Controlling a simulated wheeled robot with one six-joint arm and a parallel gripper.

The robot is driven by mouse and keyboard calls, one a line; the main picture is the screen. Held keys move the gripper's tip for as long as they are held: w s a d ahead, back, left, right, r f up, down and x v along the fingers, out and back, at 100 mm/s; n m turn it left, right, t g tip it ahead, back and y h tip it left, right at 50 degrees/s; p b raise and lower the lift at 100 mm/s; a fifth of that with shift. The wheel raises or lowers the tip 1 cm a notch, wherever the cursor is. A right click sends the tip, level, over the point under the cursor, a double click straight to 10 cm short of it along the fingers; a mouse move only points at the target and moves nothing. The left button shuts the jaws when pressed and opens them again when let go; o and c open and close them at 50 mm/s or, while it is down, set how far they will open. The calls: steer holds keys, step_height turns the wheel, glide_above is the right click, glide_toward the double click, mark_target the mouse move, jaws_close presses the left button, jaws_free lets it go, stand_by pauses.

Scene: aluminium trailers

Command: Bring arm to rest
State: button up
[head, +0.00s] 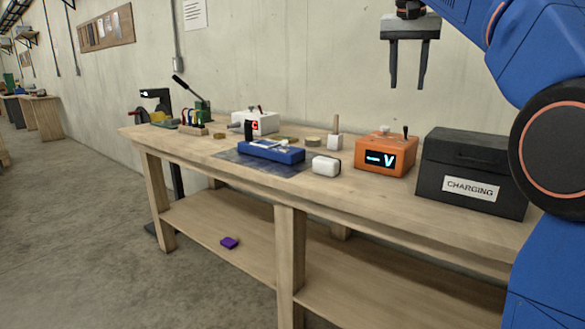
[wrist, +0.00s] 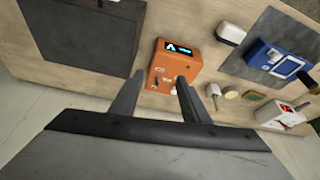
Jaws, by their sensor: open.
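My gripper (head: 408,66) is open and empty. It hangs from my blue arm at the upper right of the head view, fingers pointing down, well above the workbench (head: 350,196). In the wrist view, its two fingers (wrist: 158,95) are spread apart with nothing between them. Beyond them lies the orange box with a lit display (wrist: 176,66), on the bench. That orange box (head: 384,155) also shows in the head view, below my gripper and clear of it.
A black charging case (head: 474,150) stands at the bench's right. A blue device (head: 270,152), a white block (head: 326,166), a white box (head: 258,122) and small tools crowd the bench's left half. A purple item (head: 229,242) lies on the lower shelf. The wall is behind.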

steer(key=s+f+n+y, duration=0.1)
steer(key=s+f+n, duration=0.1)
steer(key=s+f, duration=1.6)
steer(key=s+f+n+t+y, duration=0.1)
steer(key=s+f+n, duration=0.2)
steer(key=s+f, duration=1.6)
step_height(320, 180, down, 8)
steer(key=shift+r+n, duration=0.2)
steer(key=shift+n, duration=0.1)
steer(key=shift+d, duration=0.1)
